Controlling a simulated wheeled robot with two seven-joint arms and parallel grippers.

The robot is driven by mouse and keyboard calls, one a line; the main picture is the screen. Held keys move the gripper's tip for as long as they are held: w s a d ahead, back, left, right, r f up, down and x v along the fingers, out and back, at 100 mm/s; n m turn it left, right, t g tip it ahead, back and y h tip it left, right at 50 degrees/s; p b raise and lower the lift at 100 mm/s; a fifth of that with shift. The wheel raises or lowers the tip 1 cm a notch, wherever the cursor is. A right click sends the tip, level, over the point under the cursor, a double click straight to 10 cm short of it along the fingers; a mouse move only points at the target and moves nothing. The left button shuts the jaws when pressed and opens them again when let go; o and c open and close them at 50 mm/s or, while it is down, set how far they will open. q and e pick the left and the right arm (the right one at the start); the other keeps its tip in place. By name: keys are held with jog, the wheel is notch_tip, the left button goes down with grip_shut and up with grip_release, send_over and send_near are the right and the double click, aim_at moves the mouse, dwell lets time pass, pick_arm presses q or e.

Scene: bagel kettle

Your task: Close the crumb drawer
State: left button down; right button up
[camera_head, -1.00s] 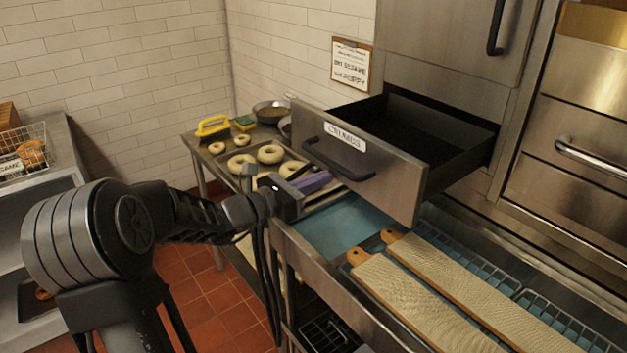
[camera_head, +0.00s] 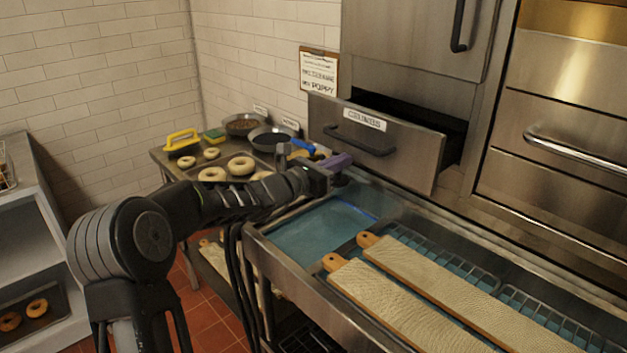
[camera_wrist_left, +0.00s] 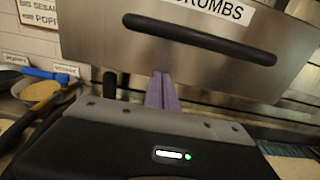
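The crumb drawer (camera_head: 405,155) is a steel drawer with a black bar handle (camera_head: 358,144) and a label reading CRUMBS. It stands partly open, with its dark inside showing behind the front panel. My left gripper (camera_head: 343,161) is just in front of the drawer front, below the handle. In the left wrist view its purple fingers (camera_wrist_left: 161,92) are together, pointing at the drawer front (camera_wrist_left: 100,58) under the handle (camera_wrist_left: 200,38). They hold nothing that I can see. Whether the tips touch the panel is hard to tell. My right gripper is not in view.
A side table holds a tray of bagels (camera_head: 240,166), bowls (camera_head: 245,124) and a yellow-handled tool (camera_head: 182,142). Oven doors (camera_head: 575,150) stand at right.

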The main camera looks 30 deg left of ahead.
pick_arm(q)
jog(key=p+x, duration=0.2)
jog(key=x, duration=1.1)
jog(key=shift+w+r, duration=0.1)
jog(key=shift+r, duration=0.15)
jog(key=shift+r, duration=0.15)
